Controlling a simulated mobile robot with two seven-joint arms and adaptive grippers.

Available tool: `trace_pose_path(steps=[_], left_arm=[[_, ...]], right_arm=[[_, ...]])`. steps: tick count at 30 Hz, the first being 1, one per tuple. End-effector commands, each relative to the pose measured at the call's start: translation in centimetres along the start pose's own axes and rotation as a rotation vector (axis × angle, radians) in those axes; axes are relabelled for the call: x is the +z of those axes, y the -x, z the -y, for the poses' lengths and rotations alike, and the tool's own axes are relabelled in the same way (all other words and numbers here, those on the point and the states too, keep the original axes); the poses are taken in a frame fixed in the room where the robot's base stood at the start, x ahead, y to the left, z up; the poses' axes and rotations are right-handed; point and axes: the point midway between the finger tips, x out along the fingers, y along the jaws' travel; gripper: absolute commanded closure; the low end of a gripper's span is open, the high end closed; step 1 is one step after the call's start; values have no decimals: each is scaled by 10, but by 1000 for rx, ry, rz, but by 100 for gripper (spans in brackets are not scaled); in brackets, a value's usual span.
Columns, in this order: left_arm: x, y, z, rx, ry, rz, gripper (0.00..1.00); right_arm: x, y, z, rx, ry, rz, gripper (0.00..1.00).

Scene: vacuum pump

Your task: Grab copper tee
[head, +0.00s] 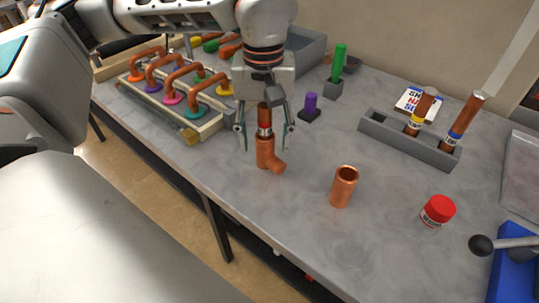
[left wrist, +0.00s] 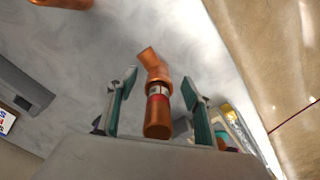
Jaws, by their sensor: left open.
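The copper tee (head: 266,153) stands upright on the grey table in the head view, its side branch pointing to the lower right. A copper piece with a red and white band (head: 264,118) rises from its top. My left gripper (head: 265,129) points down over it, open, with one finger on each side of this upright piece. In the left wrist view the tee (left wrist: 152,66) and the banded piece (left wrist: 158,112) sit between the spread fingers (left wrist: 158,82), with gaps on both sides. My right gripper is not in view.
A copper coupling (head: 343,187) and a red-capped jar (head: 437,211) stand to the right. A grey holder (head: 390,142) carries two copper tubes. A rack with bent copper pipes (head: 175,125) is at the left. A purple peg (head: 310,104) stands behind. The front table is mostly clear.

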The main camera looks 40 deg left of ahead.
Motion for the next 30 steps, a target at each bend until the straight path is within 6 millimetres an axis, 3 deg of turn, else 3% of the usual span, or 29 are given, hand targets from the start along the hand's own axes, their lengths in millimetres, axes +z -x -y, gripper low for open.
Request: trace_pose_path(steps=[3,9,15,25,30], left_arm=[[0,-12,0,-1,0,2,50],[0,-12,0,1,0,0,50],[0,-12,0,1,1,0,94],[0,-10,0,1,1,0,94],[-1,1,0,2,1,-3,94]], right_arm=[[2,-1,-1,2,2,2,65],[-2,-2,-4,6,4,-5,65],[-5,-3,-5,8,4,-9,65],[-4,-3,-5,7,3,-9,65],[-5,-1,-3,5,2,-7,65]])
